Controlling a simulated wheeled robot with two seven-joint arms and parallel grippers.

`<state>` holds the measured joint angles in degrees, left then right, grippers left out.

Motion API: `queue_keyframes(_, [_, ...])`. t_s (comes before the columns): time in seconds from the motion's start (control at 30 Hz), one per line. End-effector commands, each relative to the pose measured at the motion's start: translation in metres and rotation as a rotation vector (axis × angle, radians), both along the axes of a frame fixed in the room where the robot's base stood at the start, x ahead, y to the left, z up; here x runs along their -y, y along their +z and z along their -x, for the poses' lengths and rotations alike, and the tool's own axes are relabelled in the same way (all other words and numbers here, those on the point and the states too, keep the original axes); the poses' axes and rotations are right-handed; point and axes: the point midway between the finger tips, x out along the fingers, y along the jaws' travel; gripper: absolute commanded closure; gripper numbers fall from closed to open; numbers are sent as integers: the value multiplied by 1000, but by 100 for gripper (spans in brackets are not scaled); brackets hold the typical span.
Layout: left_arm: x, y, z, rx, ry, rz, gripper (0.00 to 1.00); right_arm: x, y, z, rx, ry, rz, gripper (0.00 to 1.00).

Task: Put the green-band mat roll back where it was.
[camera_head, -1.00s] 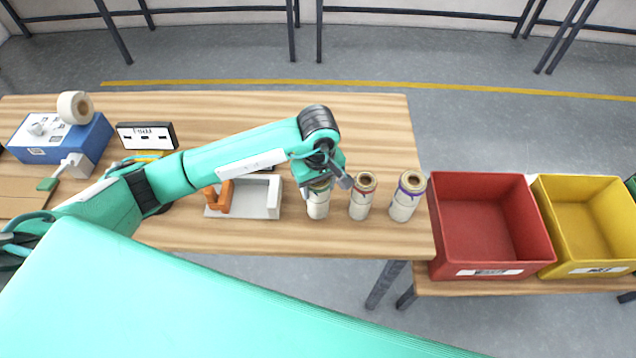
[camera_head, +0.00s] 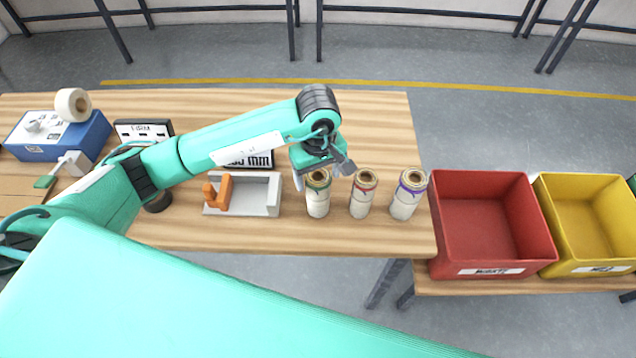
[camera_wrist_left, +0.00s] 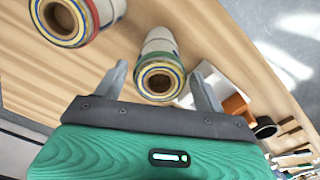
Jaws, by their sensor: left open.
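The green-band mat roll (camera_head: 318,200) stands upright on the table, leftmost of three rolls in a row. Its green band and hollow top show in the head view. My left gripper (camera_head: 323,172) is just above and behind its top, open. In the left wrist view the roll's end (camera_wrist_left: 158,78) shows between the spread fingers (camera_wrist_left: 160,72), with gaps on both sides. My right gripper is not in view.
A red-band roll (camera_head: 362,198) and a purple-band roll (camera_head: 407,200) stand to the right. A grey tray with an orange part (camera_head: 262,195) is to the left. A red bin (camera_head: 490,225) and a yellow bin (camera_head: 590,225) lie beyond the table's right edge.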

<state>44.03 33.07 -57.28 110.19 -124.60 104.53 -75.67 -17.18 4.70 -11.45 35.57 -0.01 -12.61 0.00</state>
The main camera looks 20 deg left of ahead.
Motion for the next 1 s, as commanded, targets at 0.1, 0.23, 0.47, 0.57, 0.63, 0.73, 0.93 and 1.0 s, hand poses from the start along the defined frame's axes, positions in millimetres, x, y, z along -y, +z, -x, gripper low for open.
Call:
queue_keyframes(0.1, [0,23,-2,6,-1,0,29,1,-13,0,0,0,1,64])
queue_keyframes(0.23, [0,48,-1,6,0,0,29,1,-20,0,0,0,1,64])
queue_keyframes(0.47, [0,77,-1,4,1,-1,29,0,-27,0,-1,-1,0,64])
queue_keyframes(0.57, [0,83,0,2,0,-1,29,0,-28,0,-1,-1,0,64])
queue_keyframes(0.63, [0,85,0,2,0,-1,29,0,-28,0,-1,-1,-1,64])
queue_keyframes(0.73, [0,86,0,1,1,-1,29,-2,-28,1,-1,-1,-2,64])
queue_keyframes(0.93, [0,86,0,1,1,-1,29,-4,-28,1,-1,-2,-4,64])
queue_keyframes(1.0, [0,86,0,1,1,-1,29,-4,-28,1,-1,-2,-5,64])
